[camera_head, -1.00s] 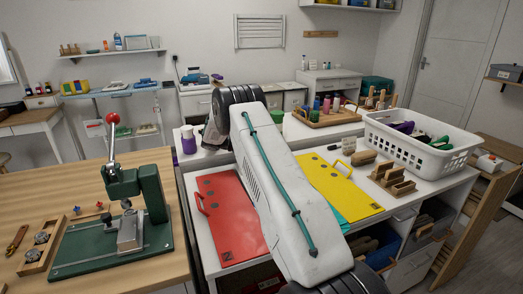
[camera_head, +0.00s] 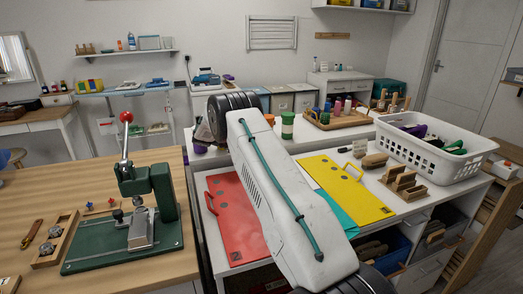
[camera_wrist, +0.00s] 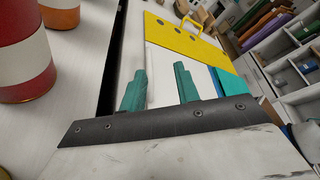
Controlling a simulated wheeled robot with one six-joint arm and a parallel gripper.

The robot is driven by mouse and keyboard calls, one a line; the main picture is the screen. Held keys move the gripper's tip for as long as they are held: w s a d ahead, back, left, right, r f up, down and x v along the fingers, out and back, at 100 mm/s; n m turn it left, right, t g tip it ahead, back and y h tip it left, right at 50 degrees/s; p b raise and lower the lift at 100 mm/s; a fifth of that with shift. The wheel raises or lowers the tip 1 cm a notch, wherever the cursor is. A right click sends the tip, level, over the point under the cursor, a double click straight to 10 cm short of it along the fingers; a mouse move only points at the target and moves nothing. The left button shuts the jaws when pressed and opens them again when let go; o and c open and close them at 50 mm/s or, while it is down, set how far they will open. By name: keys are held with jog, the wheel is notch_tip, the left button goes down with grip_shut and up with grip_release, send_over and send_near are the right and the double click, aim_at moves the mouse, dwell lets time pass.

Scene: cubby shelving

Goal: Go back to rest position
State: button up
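My gripper (camera_wrist: 159,88) shows in the wrist view, with its two teal fingers apart and nothing between them. Beyond the fingertips is a white surface with a yellow panel (camera_wrist: 185,42). In the head view my white arm crosses the middle, and it hides the gripper there. The arm passes over the counter between a red panel (camera_head: 236,215) and the same yellow panel (camera_head: 345,188). A teal sheet (camera_head: 334,212) lies partly behind the arm.
A green lever press (camera_head: 150,200) stands on the wooden table at left. A white basket (camera_head: 432,160) with items sits on the counter at right. A red-and-white can (camera_wrist: 25,55) is close at left in the wrist view. Wooden blocks (camera_head: 403,184) stand before the basket.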

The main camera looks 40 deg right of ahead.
jog(key=shift+w+a+r, duration=0.1)
jog(key=shift+w+a, duration=0.15)
dwell(0.4)
jog(key=s+a+r+m+t+y, duration=0.3)
jog(key=s+a+r+m, duration=0.1)
jog(key=s+a+r, duration=0.5)
jog(key=s+a+r+m+t+y, duration=0.2)
jog(key=s+a+r+m, duration=0.4)
jog(key=a+r, duration=0.55)
jog(key=s+a+f+m+t+y, duration=0.1)
jog(key=s+a+m+t+y, duration=0.1)
jog(key=s+a, duration=0.4)
jog(key=s+a+f+m+t+y, duration=0.1)
jog(key=s+a, duration=0.5)
jog(key=s, duration=0.6)
jog(key=s+a+f+m+t+y, duration=0.2)
jog(key=s+a+m, duration=0.3)
jog(key=s, duration=0.5)
jog(key=shift+a+m+t+y, duration=0.3)
jog(key=shift+a+t+y, duration=0.1)
jog(key=shift+a+y, duration=0.2)
